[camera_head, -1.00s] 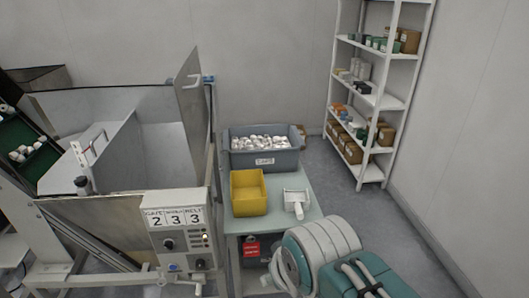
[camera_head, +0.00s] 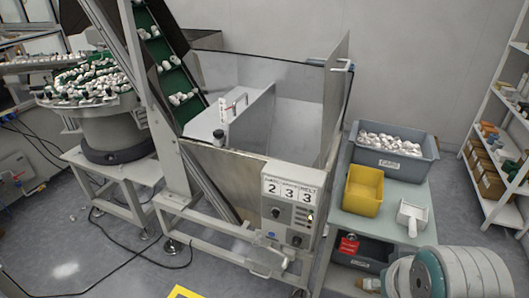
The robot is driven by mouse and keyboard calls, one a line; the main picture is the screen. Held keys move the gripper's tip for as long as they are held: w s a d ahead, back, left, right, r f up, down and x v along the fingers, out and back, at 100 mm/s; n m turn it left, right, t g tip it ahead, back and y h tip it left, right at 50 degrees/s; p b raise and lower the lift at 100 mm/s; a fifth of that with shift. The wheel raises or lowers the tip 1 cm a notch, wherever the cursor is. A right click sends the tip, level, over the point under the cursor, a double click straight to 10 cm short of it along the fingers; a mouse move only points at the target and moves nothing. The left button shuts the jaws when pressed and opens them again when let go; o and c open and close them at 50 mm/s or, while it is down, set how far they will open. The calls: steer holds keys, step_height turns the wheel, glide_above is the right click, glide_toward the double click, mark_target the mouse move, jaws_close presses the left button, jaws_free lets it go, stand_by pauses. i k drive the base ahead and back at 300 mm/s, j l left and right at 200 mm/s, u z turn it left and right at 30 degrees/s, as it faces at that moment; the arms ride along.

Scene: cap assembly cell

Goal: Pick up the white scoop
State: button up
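The white scoop (camera_head: 411,217) lies on the small side table (camera_head: 384,224) at the right, with its handle toward me. It sits to the right of a yellow bin (camera_head: 363,191) and in front of a grey tub of white caps. A white and teal rounded part of my own arm shows at the lower right, in front of the table. My gripper's fingers are not in view.
The grey tub (camera_head: 413,166) stands at the table's back. A metal hopper with a control box (camera_head: 290,199) stands left of the table. A bowl feeder (camera_head: 105,112) is at the far left. Shelves (camera_head: 489,170) stand at the right. Floor between table and shelves is clear.

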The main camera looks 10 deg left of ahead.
mark_target(413, 219)
steer(key=i+l, duration=0.9)
